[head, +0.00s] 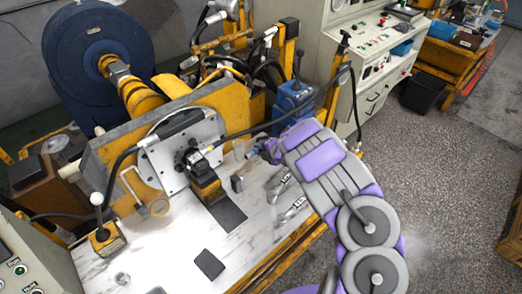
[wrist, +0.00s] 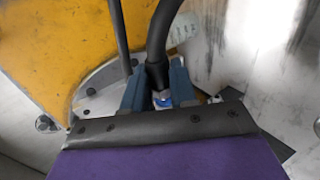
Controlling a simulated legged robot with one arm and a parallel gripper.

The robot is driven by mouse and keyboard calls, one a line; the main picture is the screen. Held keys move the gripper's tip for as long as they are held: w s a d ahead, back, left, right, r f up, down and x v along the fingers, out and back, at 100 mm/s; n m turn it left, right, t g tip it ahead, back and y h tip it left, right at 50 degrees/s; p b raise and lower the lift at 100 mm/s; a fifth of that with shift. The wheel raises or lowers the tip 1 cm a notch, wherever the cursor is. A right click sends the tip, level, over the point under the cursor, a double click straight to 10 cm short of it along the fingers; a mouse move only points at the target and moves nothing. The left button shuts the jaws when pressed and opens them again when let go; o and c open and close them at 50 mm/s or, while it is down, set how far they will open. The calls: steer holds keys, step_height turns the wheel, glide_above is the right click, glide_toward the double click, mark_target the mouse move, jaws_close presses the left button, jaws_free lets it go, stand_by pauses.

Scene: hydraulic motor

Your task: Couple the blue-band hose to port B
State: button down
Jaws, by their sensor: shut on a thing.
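In the wrist view my gripper (wrist: 158,88) is shut on a black hose (wrist: 159,42), with one blue-grey finger on each side. A blue band (wrist: 162,102) and a metal end show on the hose low between the fingers. In the head view my gripper (head: 268,151) is small and partly hidden by my arm, right of the motor (head: 205,178). The motor stands on the bench against a pale metal plate (head: 165,162). I cannot make out the port labels, and I cannot tell whether the hose end touches a port.
A yellow-edged bench (head: 150,252) carries a dark block (head: 209,264), a lever box (head: 107,238) and loose metal fittings (head: 293,210). A large blue drum (head: 85,60) stands behind. A control console (head: 375,50) is at the back right.

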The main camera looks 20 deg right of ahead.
steer(key=w+a+p, duration=0.1)
steer(key=w+a, duration=0.2)
steer(key=w, duration=0.4)
steer(key=shift+a+p, duration=0.25)
steer(key=shift+p, duration=0.15)
stand_by(0.3)
steer(key=shift+s, duration=0.1)
steer(key=s+a+b, duration=0.4)
steer(key=a, duration=0.5)
steer(key=shift+s+a+b, duration=0.35)
steer(key=shift+s+b, duration=0.05)
stand_by(0.5)
steer(key=shift+s+a+b, duration=0.5)
steer(key=shift+a, duration=0.35)
stand_by(1.5)
steer(key=c, duration=0.8)
jaws_free()
steer(key=shift+c, duration=0.2)
